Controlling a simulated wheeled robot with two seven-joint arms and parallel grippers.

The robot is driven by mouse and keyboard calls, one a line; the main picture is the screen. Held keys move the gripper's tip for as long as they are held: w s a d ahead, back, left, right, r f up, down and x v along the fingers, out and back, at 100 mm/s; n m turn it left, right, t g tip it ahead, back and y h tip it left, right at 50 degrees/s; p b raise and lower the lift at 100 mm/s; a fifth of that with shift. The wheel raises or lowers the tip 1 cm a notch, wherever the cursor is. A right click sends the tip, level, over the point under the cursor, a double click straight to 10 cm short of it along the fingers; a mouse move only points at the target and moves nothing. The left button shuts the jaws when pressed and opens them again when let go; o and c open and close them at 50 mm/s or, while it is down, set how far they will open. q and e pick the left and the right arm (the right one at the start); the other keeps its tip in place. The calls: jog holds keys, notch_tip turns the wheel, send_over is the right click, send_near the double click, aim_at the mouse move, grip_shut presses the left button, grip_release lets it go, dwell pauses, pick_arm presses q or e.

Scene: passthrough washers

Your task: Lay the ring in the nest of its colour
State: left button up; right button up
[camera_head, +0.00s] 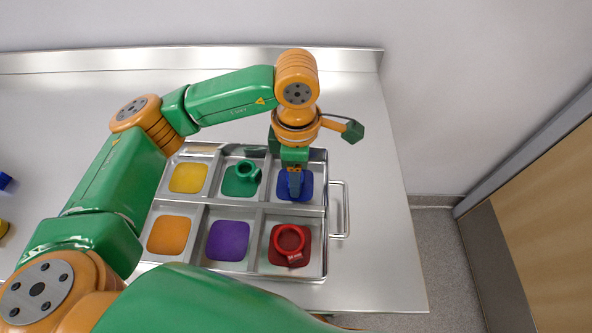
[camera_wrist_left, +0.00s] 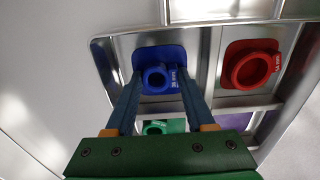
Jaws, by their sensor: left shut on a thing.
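The metal tray (camera_head: 338,214) has several compartments with coloured nests. My left gripper (camera_head: 295,196) points down over the blue nest (camera_head: 306,188) in the back right compartment. It is shut on the blue ring (camera_wrist_left: 155,80), which shows between its fingertips in the wrist view over the blue nest (camera_wrist_left: 176,56). In the head view the fingers mostly hide this ring. I cannot tell whether the ring touches the nest. A green ring (camera_head: 248,171) lies in the green nest (camera_head: 231,184). A red ring (camera_head: 277,238) lies in the red nest (camera_head: 303,259). My right gripper is out of view.
The yellow nest (camera_head: 188,178), orange nest (camera_head: 168,236) and purple nest (camera_head: 228,241) are empty. A blue object (camera_head: 5,181) and a yellow object (camera_head: 3,228) are at the far left edge. The steel table (camera_head: 385,240) is clear right of the tray.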

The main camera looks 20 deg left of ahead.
pick_arm(q)
jog(key=shift+f+b, duration=0.25)
jog(key=shift+b, duration=0.05)
jog(key=o, duration=1.3)
jog(key=shift+r, duration=0.1)
jog(key=shift+r, duration=0.15)
notch_tip(320, 180, up, 12)
jog(key=p, duration=0.1)
